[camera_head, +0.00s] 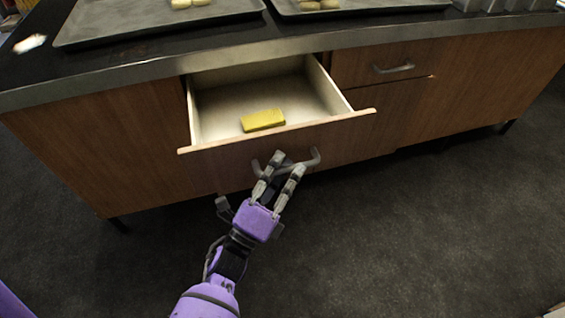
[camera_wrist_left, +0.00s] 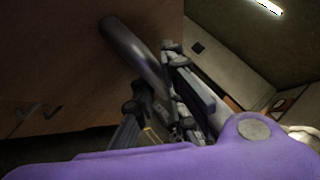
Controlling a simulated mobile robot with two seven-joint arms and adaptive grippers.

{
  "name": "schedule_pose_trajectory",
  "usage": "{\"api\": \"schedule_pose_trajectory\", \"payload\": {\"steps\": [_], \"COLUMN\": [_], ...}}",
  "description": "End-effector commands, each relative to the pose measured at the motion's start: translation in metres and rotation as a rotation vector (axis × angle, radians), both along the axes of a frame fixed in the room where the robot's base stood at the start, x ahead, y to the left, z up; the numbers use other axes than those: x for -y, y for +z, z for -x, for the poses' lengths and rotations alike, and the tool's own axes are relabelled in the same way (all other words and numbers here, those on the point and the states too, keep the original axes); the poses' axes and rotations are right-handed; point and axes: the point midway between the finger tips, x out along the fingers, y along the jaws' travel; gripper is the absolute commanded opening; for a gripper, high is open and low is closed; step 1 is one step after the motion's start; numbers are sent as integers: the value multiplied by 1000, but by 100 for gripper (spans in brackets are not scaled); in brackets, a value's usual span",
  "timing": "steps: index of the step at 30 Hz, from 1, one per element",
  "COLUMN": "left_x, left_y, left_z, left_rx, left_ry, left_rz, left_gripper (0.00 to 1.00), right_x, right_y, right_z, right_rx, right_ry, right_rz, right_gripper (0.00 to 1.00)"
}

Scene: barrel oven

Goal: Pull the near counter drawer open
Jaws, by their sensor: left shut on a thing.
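The near counter drawer (camera_head: 230,163) is pulled out from the wooden counter, and its pale inside shows. A yellow block (camera_head: 262,120) lies inside it. The drawer's grey curved handle (camera_head: 314,160) is on the front panel. My left gripper (camera_head: 286,164), purple with grey fingers, is at the handle and shut on it. In the left wrist view the handle (camera_wrist_left: 133,48) runs as a dark bar down to the gripper's fingers (camera_wrist_left: 165,105). The exact finger contact is partly hidden there. My right gripper is in neither view.
A second drawer with a handle (camera_head: 394,68) is shut to the right. Metal trays (camera_head: 150,24) with pale pieces stand on the dark countertop (camera_head: 45,75). The dark floor (camera_head: 420,240) in front of the counter is clear.

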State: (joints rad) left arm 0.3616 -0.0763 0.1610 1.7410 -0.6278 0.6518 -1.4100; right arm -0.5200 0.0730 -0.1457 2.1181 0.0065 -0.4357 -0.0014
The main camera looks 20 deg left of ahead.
Motion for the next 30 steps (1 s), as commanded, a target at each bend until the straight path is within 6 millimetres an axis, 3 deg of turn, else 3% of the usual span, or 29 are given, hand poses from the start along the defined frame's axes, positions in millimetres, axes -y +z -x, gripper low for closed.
{"api": "schedule_pose_trajectory", "payload": {"steps": [7, 8, 12, 23, 30], "left_x": [-1, -1, -1, -2, -12], "left_y": [-2, -2, -2, -2, -19], "left_z": [0, 0, 0, 3, 37], "left_rx": [-5, -5, -3, -3, -6], "left_ry": [4, 4, 2, 1, 3], "left_rz": [-3, -3, -2, 0, -1], "left_gripper": [0, 14, 31, 31, 31], "right_x": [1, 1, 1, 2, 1], "right_y": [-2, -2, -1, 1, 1], "right_z": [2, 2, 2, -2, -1], "right_rx": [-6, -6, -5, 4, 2], "right_ry": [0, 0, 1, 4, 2], "right_rz": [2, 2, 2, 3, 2], "right_gripper": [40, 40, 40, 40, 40]}}
